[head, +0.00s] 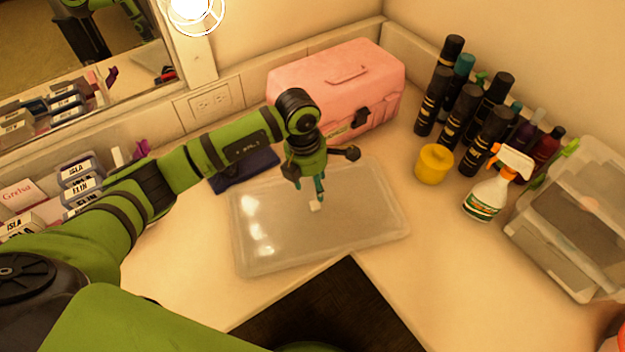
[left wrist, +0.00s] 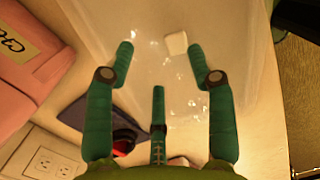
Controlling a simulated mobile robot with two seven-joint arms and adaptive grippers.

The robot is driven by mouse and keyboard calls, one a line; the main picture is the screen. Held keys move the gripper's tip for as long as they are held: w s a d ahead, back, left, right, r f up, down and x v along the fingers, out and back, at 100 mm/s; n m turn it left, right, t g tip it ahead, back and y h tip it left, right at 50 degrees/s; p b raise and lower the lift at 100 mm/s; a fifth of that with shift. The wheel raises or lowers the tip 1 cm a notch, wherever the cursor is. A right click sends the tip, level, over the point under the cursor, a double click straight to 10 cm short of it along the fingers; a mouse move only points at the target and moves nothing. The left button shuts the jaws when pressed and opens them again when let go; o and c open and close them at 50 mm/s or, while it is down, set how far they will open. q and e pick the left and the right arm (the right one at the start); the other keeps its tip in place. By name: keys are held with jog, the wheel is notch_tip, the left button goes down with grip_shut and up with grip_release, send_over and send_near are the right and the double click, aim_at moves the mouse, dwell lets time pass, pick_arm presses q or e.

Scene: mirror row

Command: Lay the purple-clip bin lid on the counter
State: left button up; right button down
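A clear, flat bin lid (head: 375,215) with a small white block-like handle (head: 315,206) lies on the counter (head: 180,265), apparently flat. No purple clip shows on the lid itself. My left gripper (head: 319,196) is just above the lid's handle, pointing down. In the left wrist view the lid (left wrist: 150,85) fills the middle, and the fingers (left wrist: 160,62) are spread with nothing between them. The white handle (left wrist: 176,43) is just past the fingertips, apparently apart from them. A purple clip (head: 141,150) shows behind my left arm; its bin is mostly hidden. My right gripper is out of view.
A pink case (head: 340,85) stands behind the lid, with a dark blue flat item (head: 245,168) beside it. Several bottles (head: 465,105), a yellow jar (head: 433,164), a spray bottle (head: 488,190) and a clear bin (head: 580,215) stand right. Labelled boxes (head: 80,180) line the left.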

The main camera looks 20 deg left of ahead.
pick_arm(q)
jog(key=shift+r+p, duration=0.3)
jog(key=shift+p, duration=0.05)
notch_tip(320, 180, up, 12)
jog(key=a+b, duration=0.1)
jog(key=b, duration=0.2)
jog(key=shift+s+a, duration=0.15)
jog(key=shift+s, duration=0.15)
